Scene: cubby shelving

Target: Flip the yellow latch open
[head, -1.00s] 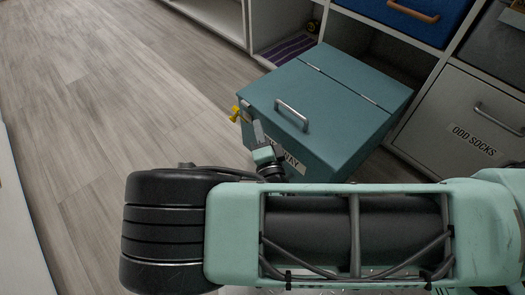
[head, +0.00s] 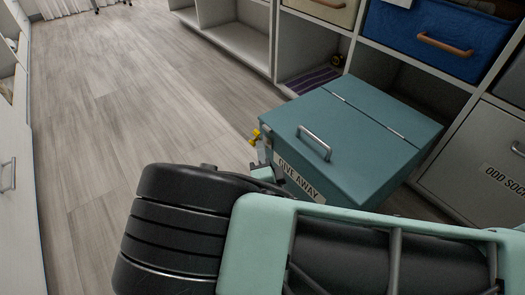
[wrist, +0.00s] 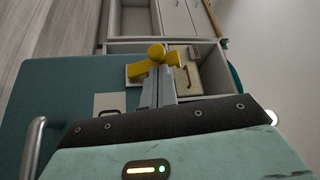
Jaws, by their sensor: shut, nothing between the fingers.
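The yellow latch (head: 255,137) sticks out at the near left corner of a teal lidded box (head: 350,137). The box's lid is down, and its front label reads GIVE AWAY. In the wrist view the latch (wrist: 154,60) shows as a yellow knob with arms to either side, right at my fingertips. My gripper (wrist: 160,82) is shut with nothing between its fingers. In the head view my gripper (head: 262,155) is beside the latch, partly hidden behind my arm. I cannot tell whether the fingertips touch the latch.
A metal handle (head: 314,143) stands up from the lid. Cubby shelving (head: 240,42) runs behind the box, with a blue drawer (head: 435,38) and an ODD SOCKS drawer (head: 470,170). Open wooden floor (head: 130,100) lies to the left.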

